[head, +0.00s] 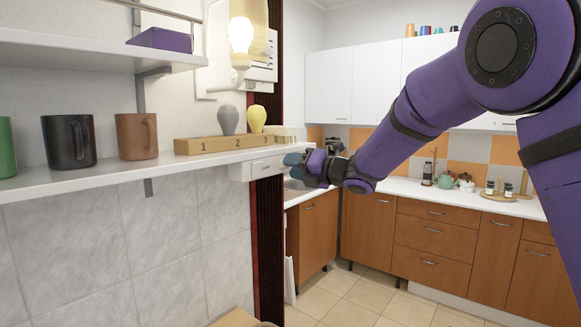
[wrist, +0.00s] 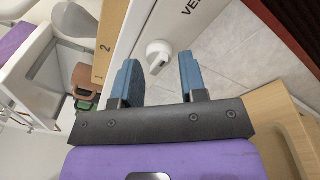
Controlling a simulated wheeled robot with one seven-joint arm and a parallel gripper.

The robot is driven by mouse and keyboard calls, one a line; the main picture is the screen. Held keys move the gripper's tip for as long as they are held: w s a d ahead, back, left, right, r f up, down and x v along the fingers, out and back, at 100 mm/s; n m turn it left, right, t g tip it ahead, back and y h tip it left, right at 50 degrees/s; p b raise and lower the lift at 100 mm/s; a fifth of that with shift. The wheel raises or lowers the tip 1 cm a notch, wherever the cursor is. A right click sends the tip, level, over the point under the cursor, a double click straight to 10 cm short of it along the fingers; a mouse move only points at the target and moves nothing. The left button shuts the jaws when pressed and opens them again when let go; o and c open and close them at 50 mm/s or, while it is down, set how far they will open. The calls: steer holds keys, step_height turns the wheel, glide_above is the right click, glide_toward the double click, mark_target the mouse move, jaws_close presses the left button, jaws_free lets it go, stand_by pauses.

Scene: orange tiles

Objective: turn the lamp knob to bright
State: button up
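The lamp (head: 240,35) at the top of the head view has a glowing bulb above the shelf. A white round knob (wrist: 157,55) sits on a white panel (wrist: 168,18) in the wrist view; the letters "VE" show on the panel, cut off by the frame. In the head view a white box (head: 256,168) is fixed at the shelf's right end; I cannot make out its knob there. My gripper (head: 300,162) is beside this box. In the wrist view my gripper (wrist: 159,66) is open and empty, its blue fingers on either side of the knob, apparently not touching it.
The white shelf (head: 90,180) holds mugs, including a black one (head: 68,141) and a brown one (head: 137,136). A numbered wooden block (head: 215,145) carries a grey bulb (head: 229,120) and a yellow bulb (head: 257,119). Wooden kitchen cabinets (head: 435,235) stand behind. Tiled floor is clear.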

steer(key=shift+x, duration=0.75)
steer(key=shift+c, duration=0.5)
steer(key=c, duration=0.5)
steer(key=shift+c, duration=0.2)
steer(key=shift+m, duration=0.3)
